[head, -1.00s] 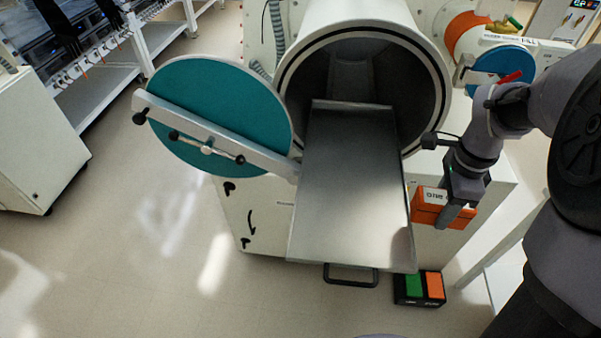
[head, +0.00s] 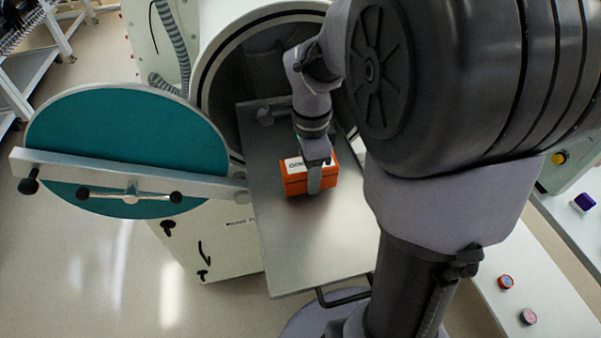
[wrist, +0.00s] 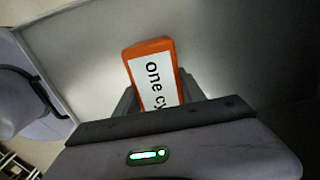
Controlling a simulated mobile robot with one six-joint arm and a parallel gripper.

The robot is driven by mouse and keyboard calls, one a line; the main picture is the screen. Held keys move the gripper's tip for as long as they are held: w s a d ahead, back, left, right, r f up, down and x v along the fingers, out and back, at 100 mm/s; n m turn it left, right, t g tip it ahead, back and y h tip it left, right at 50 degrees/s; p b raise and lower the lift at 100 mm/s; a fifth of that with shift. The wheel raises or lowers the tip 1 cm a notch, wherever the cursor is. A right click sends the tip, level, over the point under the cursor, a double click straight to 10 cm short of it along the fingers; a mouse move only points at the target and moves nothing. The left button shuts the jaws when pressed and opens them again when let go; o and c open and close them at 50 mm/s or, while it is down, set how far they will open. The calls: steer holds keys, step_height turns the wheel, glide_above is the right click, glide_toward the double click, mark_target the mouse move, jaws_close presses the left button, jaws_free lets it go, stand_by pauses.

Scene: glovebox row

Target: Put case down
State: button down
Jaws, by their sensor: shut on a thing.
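The orange case (head: 296,184) has a white label and is in my gripper (head: 315,180), over the metal tray (head: 300,240) that sticks out of the round chamber opening. I cannot tell whether the case touches the tray or hangs just above it. In the wrist view the case (wrist: 150,55) sits between the two dark fingers of my gripper (wrist: 165,95), its label reading "one cy" before it is cut off. The tray (wrist: 85,60) shows behind it.
The round teal door (head: 120,140) stands open at the left of the chamber (head: 225,85). A black handle (head: 340,297) is at the tray's front. My arm hides much of the right side. Small round items (head: 506,282) lie on a white surface at lower right.

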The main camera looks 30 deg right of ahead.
steer(key=shift+d+f, duration=0.3)
steer(key=shift+f, duration=0.3)
steer(key=shift+d+f, duration=0.25)
steer(key=shift+f, duration=0.3)
steer(key=shift+s+r, duration=0.1)
steer(key=shift+s, duration=0.05)
steer(key=shift+a, duration=0.3)
steer(key=shift+f+b, duration=0.2)
steer(key=shift+b, duration=0.15)
steer(key=c, duration=0.7)
jaws_free()
steer(key=shift+d, duration=0.1)
